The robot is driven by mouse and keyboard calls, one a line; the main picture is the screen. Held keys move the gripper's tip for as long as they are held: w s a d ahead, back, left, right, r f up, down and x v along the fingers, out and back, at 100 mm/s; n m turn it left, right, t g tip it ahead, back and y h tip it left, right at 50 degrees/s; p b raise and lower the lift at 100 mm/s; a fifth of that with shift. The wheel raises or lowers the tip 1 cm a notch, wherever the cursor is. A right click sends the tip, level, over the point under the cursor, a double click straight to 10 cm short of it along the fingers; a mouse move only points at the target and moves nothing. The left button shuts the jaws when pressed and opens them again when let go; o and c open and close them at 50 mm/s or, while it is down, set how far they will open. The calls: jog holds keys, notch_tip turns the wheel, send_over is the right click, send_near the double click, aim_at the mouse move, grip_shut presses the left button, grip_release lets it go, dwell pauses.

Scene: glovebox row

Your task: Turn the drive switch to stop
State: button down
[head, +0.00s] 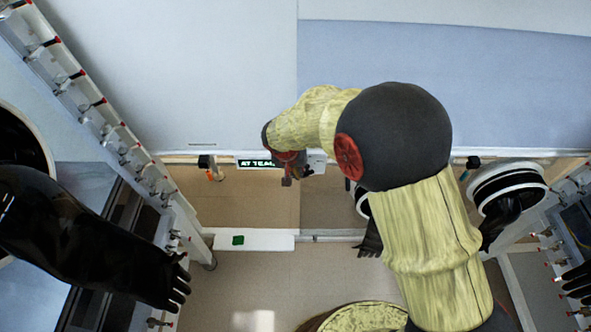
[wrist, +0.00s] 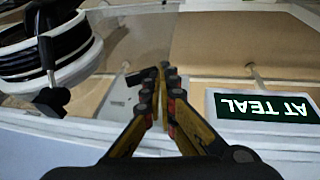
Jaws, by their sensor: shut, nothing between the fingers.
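My gripper (wrist: 165,72) is shut with nothing between its fingertips in the wrist view. Its fingers show small and dark in the head view (head: 287,180), below my arm's end. A pale plate with a black lever (wrist: 140,76), which looks like the drive switch, lies just left of and beyond my fingertips in the wrist view. The fingers partly cover it, and I cannot tell whether they touch the lever. A pale plate (head: 316,161) shows beside my gripper in the head view. I cannot read the switch's position or any stop mark.
A display reading "AT TEAL" (wrist: 265,106) is right of my gripper in the wrist view and appears upside down. A white ringed port (wrist: 50,50) stands at left. In the head view, a black glove (head: 90,240) hangs at left, and a white ledge (head: 268,240) holds a green button.

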jog(key=shift+f+b, duration=0.6)
jog(key=shift+b, duration=0.05)
dwell(0.6)
jog(key=shift+a+f+b, duration=0.2)
jog(key=shift+f+b, duration=0.35)
jog(key=shift+b, duration=0.45)
jog(key=shift+r, duration=0.2)
